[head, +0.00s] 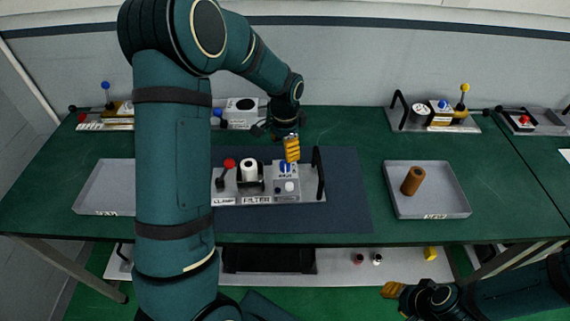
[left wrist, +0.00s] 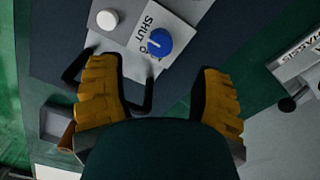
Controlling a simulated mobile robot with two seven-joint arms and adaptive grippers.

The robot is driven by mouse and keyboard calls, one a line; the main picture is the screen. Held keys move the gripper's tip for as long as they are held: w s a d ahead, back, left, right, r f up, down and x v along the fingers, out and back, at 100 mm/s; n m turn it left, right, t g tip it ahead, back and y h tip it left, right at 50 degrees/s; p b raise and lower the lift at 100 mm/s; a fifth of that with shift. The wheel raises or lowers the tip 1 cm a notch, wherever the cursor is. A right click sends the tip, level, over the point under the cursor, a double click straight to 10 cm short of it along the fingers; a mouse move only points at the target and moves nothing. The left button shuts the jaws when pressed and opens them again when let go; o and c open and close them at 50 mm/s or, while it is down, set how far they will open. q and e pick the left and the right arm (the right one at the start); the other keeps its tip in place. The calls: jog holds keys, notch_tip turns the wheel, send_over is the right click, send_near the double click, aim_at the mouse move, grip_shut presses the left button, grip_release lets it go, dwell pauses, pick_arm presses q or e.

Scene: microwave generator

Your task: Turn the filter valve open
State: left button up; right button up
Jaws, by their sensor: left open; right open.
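The filter unit (head: 267,201) stands on the dark mat, with a white cylinder (head: 249,170) in its middle. The filter valve is a blue round knob (head: 285,168) on the unit's right part. In the left wrist view the blue knob (left wrist: 159,42) has a white line on it, beside a plate (left wrist: 147,22) reading SHUT; other lettering is partly hidden. My left gripper (head: 291,149) is over the knob in the head view. Its two yellow fingers are apart, with the knob framed between and ahead of them, not gripped. My right gripper (head: 394,290) is low at the front right, open and empty.
A red-knobbed clamp lever (head: 229,163) stands left of the cylinder, and a black handle (head: 319,174) rises at the unit's right end. A grey tray (head: 440,212) with a brown cylinder (head: 413,181) lies to the right. Other units line the table's back.

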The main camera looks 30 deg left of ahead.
aim_at(285, 164)
pick_arm(q)
notch_tip(285, 164, down, 8)
jog(key=shift+r, duration=0.2)
grip_shut()
